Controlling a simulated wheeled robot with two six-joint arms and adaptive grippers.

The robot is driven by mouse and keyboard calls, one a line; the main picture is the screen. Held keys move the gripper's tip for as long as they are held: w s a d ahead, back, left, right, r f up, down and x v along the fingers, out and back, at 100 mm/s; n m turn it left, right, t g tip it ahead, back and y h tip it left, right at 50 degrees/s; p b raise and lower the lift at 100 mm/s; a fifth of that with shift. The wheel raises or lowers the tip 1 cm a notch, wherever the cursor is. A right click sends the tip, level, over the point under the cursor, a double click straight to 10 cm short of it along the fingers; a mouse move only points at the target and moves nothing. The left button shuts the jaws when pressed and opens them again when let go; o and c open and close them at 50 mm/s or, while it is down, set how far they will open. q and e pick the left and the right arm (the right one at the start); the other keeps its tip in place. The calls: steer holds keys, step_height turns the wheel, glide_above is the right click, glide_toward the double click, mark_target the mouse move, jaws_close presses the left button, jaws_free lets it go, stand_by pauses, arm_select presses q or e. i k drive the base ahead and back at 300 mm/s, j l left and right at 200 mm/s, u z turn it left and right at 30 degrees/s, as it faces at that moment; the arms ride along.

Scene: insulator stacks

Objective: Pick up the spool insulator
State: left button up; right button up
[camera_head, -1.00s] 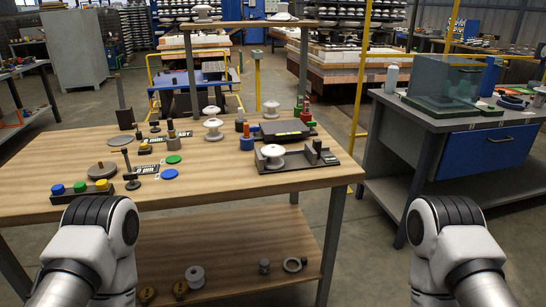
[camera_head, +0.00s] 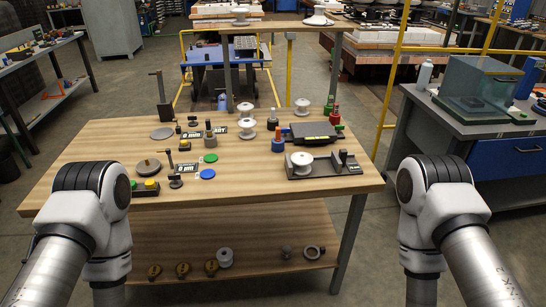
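Several white insulators stand on the wooden table; I cannot tell for sure which is the spool insulator. A white flanged one (camera_head: 247,128) stands near the table's middle, with another white piece (camera_head: 245,108) just behind it. A further white one (camera_head: 302,106) stands at the back right. A white one (camera_head: 302,160) sits on a dark fixture (camera_head: 328,167) at the right. My two arms rise at the lower left and lower right, apart from these pieces. Neither gripper shows.
The wooden table (camera_head: 110,145) also holds colored discs, a yellow-button box (camera_head: 146,187), posts and a black tray (camera_head: 310,132). A raised shelf (camera_head: 275,26) stands behind. A grey bench (camera_head: 420,98) with a glass tank (camera_head: 480,88) is at the right. Bare floor lies left of the table.

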mark_target(301, 160)
steer(key=i+l+u, duration=0.2)
steer(key=l+u, duration=0.2)
steer(key=i+l+u, duration=0.1)
steer(key=l+u, duration=0.3)
steer(key=l, duration=0.15)
steer(key=l+u, duration=0.4)
steer(key=l, duration=0.1)
